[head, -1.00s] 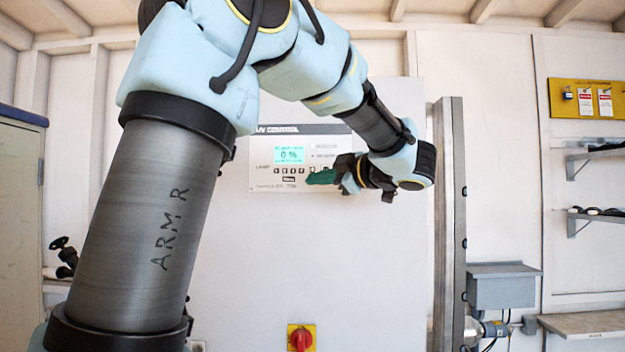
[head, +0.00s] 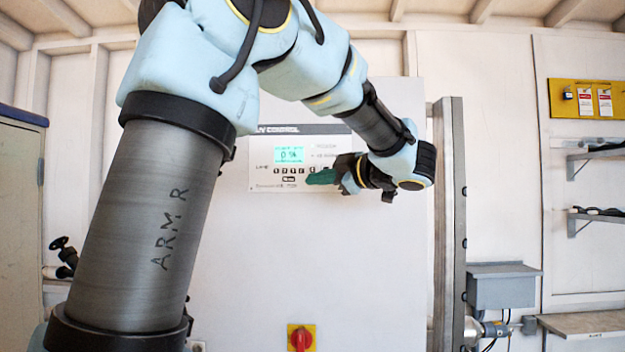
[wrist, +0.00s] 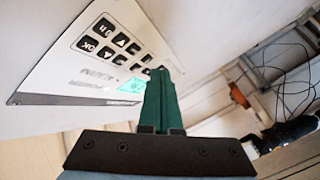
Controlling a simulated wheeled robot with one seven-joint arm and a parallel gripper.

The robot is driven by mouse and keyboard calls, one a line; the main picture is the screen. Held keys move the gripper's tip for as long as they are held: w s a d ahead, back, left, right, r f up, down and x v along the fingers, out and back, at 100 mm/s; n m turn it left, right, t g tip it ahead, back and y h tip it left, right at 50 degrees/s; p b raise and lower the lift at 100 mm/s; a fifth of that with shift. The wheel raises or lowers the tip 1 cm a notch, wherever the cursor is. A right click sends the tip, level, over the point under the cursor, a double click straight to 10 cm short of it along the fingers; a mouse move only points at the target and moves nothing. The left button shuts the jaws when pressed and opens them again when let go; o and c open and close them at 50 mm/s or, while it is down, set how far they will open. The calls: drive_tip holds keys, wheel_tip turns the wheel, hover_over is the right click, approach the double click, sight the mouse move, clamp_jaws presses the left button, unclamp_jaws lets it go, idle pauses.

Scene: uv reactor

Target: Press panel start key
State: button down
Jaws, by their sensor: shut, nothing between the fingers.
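The UV control panel (head: 270,184) is a pale plate on the white cabinet front, with a lit green display (head: 289,155) reading 0 % and a row of dark keys (head: 292,170) below it. My gripper (head: 322,177) is shut and empty, its green fingers at the panel's lower right, pointing left. In the wrist view the fingers (wrist: 162,95) reach to the panel (wrist: 75,75) near the display, and several keys (wrist: 108,35) show left of them. The fingers hide part of the panel. I cannot tell which key is the start key or whether the tips touch it.
The white cabinet (head: 270,260) carries a red rotary switch (head: 301,339) on a yellow plate low down. A metal post (head: 449,220) stands right of it. A grey box (head: 501,287) and wall shelves (head: 597,218) are further right. A yellow tag board (head: 585,98) hangs upper right.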

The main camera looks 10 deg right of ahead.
drive_tip(key=shift+w, duration=0.1)
drive_tip(key=shift+w, duration=0.3)
drive_tip(key=shift+w+d, duration=0.1)
drive_tip(key=shift+w, duration=0.2)
idle(0.5)
drive_tip(key=shift+s, duration=0.7)
drive_tip(key=s+b, duration=0.1)
drive_tip(key=s, duration=0.1)
drive_tip(key=s+a, duration=0.1)
drive_tip(key=s, duration=0.2)
drive_tip(key=shift+a+b, duration=0.1)
drive_tip(key=shift+b, duration=0.25)
idle(0.7)
